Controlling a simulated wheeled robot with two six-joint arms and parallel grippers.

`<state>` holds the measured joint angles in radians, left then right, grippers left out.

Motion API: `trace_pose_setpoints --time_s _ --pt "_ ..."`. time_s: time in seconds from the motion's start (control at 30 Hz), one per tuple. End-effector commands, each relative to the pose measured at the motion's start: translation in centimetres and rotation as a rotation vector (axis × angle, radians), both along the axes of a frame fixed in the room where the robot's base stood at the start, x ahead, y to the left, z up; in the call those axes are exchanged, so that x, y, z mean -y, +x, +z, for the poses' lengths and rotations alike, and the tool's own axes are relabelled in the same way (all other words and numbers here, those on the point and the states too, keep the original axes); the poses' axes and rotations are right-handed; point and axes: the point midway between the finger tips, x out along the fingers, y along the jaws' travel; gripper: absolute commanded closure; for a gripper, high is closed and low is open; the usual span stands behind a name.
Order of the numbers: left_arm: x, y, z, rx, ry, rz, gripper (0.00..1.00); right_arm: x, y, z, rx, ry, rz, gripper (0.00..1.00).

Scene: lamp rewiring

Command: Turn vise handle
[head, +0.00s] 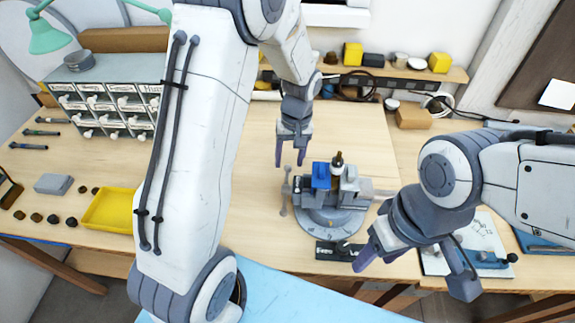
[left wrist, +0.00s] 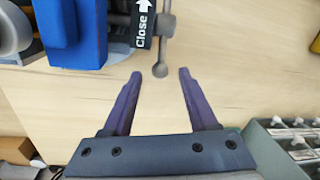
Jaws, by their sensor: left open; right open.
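The vise (head: 330,213) stands on the wooden table with a round grey base and a blue block (head: 320,177) on it. Its bar handle (head: 284,197) hangs on its left side; the left wrist view shows the handle (left wrist: 163,45) beside a black label (left wrist: 143,24) reading "Close" with an arrow. My left gripper (head: 291,160) is open just behind and above the handle. In the left wrist view, the handle's knobbed end lies between the open fingertips (left wrist: 160,73) in the picture; contact is not visible. My right gripper (head: 412,274) is open and empty, right and in front of the vise.
A dark-tipped upright piece (head: 338,163) stands at the vise jaws. A black labelled plate (head: 338,250) lies in front of the vise. A yellow tray (head: 112,209) and a drawer cabinet (head: 108,105) stand left. The table between cabinet and vise is partly hidden by my left arm.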

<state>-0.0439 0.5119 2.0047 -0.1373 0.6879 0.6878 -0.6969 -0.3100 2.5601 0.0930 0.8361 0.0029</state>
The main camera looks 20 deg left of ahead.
Motion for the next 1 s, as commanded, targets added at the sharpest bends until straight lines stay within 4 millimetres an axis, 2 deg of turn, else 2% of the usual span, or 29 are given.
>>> trace_pose_setpoints --time_s 0.1,0.23,0.4,0.6,0.63,0.77,0.8,1.0 --pt "-0.2 -0.2 -1.9 -0.004 0.0 0.0 0.41 0.0 0.0 0.6 0.0 0.0 0.001 0.45" --pt "-0.3 -0.3 -3.3 -0.003 0.001 -0.001 0.41 0.0 0.0 0.9 0.0 0.0 0.001 0.45" --pt "-0.4 -0.3 -4.1 0.0 0.0 -0.001 0.41 0.0 0.0 1.0 0.0 0.0 0.002 0.45" --pt "-0.4 -0.2 -4.1 0.001 0.0 -0.001 0.41 0.0 0.0 0.9 0.0 0.0 0.002 0.45" --pt "-0.4 -0.2 -4.1 0.001 0.0 -0.001 0.45 0.0 0.0 0.9 0.0 0.0 0.002 0.45" --pt "-0.4 -0.2 -4.1 0.001 0.0 -0.001 0.95 0.0 0.0 0.9 0.0 0.0 0.002 0.45" --pt "-0.4 -0.2 -4.1 0.001 0.0 -0.001 1.0 0.0 0.0 0.9 0.0 0.0 0.002 0.45" --pt "-0.4 -0.2 -4.1 0.001 0.0 -0.001 1.0 0.0 0.0 1.0 0.0 0.0 0.002 0.45"
